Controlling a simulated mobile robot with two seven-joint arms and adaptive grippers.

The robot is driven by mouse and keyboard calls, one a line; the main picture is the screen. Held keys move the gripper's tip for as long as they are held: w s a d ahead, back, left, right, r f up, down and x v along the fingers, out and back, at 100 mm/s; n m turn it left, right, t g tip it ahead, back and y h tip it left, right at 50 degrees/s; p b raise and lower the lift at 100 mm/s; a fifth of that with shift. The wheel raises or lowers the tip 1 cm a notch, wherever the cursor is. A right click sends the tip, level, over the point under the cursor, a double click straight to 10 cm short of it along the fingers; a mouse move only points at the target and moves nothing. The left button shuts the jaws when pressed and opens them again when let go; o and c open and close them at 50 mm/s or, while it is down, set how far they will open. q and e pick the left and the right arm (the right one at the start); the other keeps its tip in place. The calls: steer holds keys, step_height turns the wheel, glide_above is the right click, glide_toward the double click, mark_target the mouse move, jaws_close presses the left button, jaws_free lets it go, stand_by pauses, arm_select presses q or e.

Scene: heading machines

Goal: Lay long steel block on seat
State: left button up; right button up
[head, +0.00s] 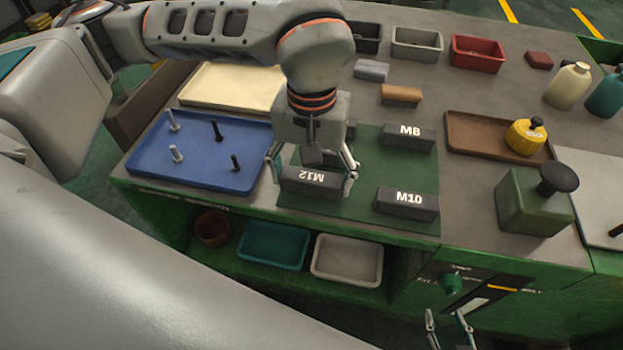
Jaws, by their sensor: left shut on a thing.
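Three dark grey blocks with white labels are at the green mat (360,150). My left gripper (312,176) reaches down from above, its fingers at the two ends of the block marked M12 (308,184), and is shut on it. The M12 label reads upside down. I cannot tell whether this block touches the mat. The M8 block (409,137) and M10 block (407,203) lie to the right, apart from the gripper. My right gripper (448,322) is low at the front, its fingers apart and empty. I cannot make out which part is the seat.
A blue tray (245,178) with upright bolts is left of the mat. Behind stand grey (417,43) and red (478,54) bins. A brown tray (470,125) with a yellow item and a green block with a black knob (535,200) are right. Shelf bins sit below.

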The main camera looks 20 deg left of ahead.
arm_select(q)
steer(key=shift+f, duration=0.6)
steer(key=shift+f, duration=0.15)
steer(key=o, duration=1.6)
